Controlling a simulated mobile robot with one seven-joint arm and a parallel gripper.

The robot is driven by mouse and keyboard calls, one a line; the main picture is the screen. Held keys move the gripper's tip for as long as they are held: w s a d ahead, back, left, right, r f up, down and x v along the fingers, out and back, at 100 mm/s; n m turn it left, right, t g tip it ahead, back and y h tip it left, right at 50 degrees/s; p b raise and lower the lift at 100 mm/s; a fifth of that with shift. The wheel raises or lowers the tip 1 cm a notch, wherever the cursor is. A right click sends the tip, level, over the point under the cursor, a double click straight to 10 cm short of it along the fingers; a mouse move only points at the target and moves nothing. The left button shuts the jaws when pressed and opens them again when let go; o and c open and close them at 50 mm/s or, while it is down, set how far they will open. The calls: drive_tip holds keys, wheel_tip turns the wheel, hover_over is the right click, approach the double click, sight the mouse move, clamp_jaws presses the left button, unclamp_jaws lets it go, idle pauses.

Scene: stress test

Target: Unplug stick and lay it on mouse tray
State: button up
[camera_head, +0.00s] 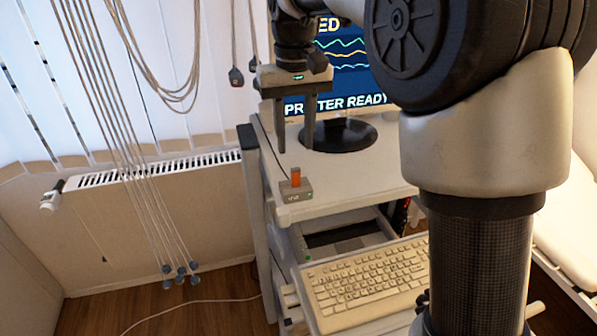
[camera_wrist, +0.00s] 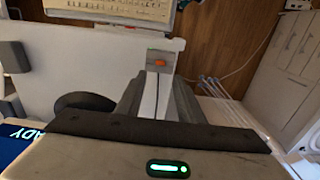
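The orange stick (camera_head: 296,177) stands upright in a small grey block (camera_head: 297,194) near the front left corner of the cart's top shelf. In the wrist view the stick (camera_wrist: 160,62) shows just beyond the fingertips. My gripper (camera_head: 295,150) points down above the stick; its two dark fingers are apart with nothing between them. The open fingers also show in the wrist view (camera_wrist: 158,88). I cannot pick out the mouse tray for sure; my arm hides the area right of the keyboard.
A monitor (camera_head: 335,92) on a round dark base (camera_head: 338,134) stands behind my gripper. The keyboard (camera_head: 365,280) lies on a lower shelf. Several cords (camera_head: 120,130) hang at left before a radiator (camera_head: 150,172). A thin dark cable runs along the shelf to the block.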

sight(296, 169)
drive_tip(key=shift+f+b, duration=2.4)
drive_tip(key=shift+f, duration=2.1)
drive_tip(key=shift+p, duration=0.4)
clamp_jaws()
drive_tip(key=shift+r, duration=0.2)
drive_tip(key=shift+r+p, duration=1.85)
drive_tip(key=shift+r, duration=1)
